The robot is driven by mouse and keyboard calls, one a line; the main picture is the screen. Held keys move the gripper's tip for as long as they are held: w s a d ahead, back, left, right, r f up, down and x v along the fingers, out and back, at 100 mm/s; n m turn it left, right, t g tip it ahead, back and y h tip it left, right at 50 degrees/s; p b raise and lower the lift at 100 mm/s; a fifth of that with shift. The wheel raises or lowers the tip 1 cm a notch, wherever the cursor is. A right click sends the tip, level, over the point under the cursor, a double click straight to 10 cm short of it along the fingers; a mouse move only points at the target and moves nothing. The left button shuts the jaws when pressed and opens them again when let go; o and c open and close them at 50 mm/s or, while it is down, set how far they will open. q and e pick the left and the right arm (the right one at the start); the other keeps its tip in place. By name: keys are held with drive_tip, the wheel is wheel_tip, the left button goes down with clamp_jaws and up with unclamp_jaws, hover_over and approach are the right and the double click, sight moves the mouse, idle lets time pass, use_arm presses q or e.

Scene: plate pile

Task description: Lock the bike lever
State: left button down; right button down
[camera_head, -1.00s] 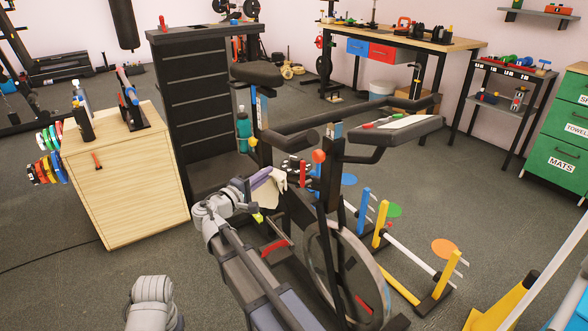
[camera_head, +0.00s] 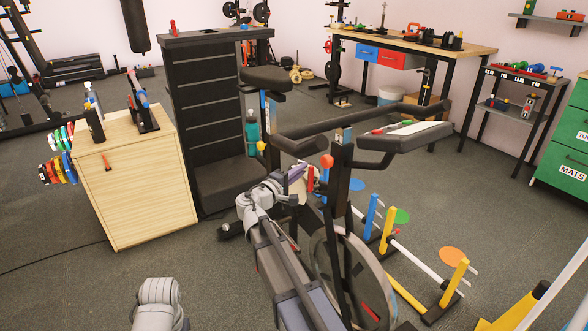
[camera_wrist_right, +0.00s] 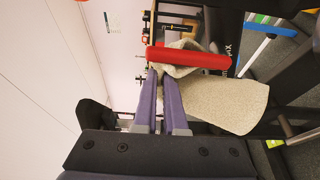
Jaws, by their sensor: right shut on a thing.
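The exercise bike (camera_head: 345,215) stands in the middle of the head view. A red lever or handle (camera_head: 310,178) sits on its frame below the handlebars. It shows as a red bar (camera_wrist_right: 195,57) across the right wrist view. My right gripper (camera_head: 297,173), with purple fingers, is shut on a cream cloth (camera_head: 301,186). In the wrist view the fingertips (camera_wrist_right: 162,72) pinch the cloth's edge just below the red bar. The cloth (camera_wrist_right: 225,102) hangs to the right and also shows behind the bar. Whether cloth and bar touch, I cannot tell. My left gripper is out of view.
An orange knob (camera_head: 327,161) and black handlebars (camera_head: 350,122) are close above my right gripper. A wooden cabinet (camera_head: 150,195) stands at left, a black drawer unit (camera_head: 212,100) behind. Coloured hurdles (camera_head: 388,225) stand on the floor at right.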

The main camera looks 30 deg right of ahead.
sight(310, 173)
drive_tip(key=shift+s, duration=0.45)
drive_tip(key=s+m+b, duration=0.1)
drive_tip(key=m, duration=0.1)
drive_tip(key=s+m+h+b, duration=0.1)
drive_tip(key=m, duration=0.1)
drive_tip(key=shift+s+d+f+b, duration=0.1)
drive_tip(key=shift+s+f+b, duration=0.05)
drive_tip(key=shift+b, duration=0.25)
drive_tip(key=s+m+b, duration=0.1)
drive_tip(key=m+h+b, duration=0.1)
drive_tip(key=m, duration=0.1)
drive_tip(key=s+f+m+h+b, duration=0.1)
drive_tip(key=m, duration=0.1)
drive_tip(key=shift+s+d+g, duration=0.1)
drive_tip(key=shift+s+g, duration=0.2)
drive_tip(key=shift+s+f+m+b, duration=0.1)
drive_tip(key=shift+s+m+b, duration=0.35)
drive_tip(key=shift+m, duration=0.05)
drive_tip(key=shift+s+d+f, duration=0.1)
drive_tip(key=shift+s, duration=0.15)
